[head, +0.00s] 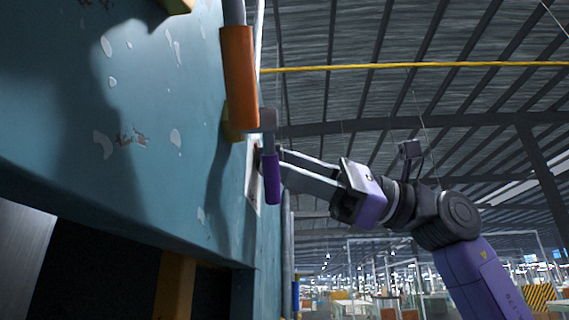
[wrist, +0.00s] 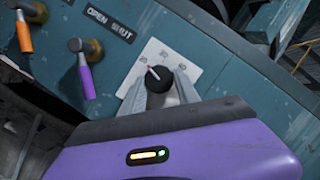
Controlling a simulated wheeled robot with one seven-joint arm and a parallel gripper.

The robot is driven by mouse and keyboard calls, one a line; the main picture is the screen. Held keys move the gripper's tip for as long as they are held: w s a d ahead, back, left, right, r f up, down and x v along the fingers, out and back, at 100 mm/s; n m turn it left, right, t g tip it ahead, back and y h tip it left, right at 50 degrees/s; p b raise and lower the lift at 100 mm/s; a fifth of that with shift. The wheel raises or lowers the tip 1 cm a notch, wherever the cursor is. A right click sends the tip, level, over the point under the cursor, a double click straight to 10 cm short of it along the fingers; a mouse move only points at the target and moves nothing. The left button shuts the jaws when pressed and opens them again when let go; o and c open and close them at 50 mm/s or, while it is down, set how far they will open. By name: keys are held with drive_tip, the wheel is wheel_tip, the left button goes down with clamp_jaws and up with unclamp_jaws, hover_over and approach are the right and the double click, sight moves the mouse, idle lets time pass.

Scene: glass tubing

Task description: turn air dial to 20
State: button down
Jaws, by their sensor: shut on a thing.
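The air dial (wrist: 158,80) is a dark round knob with a pale and red pointer line, set on a white scale plate (wrist: 189,63) on the teal panel. In the wrist view the pointer leans toward the upper left of the plate; the scale numbers are too small to read surely. My gripper (wrist: 162,92) has its two grey fingers on either side of the knob and is shut on it. In the head view my gripper (head: 280,165) reaches the panel from the right, and the purple lever hides most of the knob.
A purple-handled lever (wrist: 86,77) and an orange-handled lever (wrist: 24,33) stand left of the dial, by an "OPEN SHUT" label (wrist: 109,24). In the head view the orange handle (head: 239,77) and purple handle (head: 271,179) stick out close to my fingers.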

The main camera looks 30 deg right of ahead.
drive_tip(key=c, duration=0.9)
unclamp_jaws()
drive_tip(key=b+v, duration=0.2)
drive_tip(key=v, duration=0.6)
drive_tip(key=shift+b, duration=0.35)
drive_tip(key=shift+r, duration=0.1)
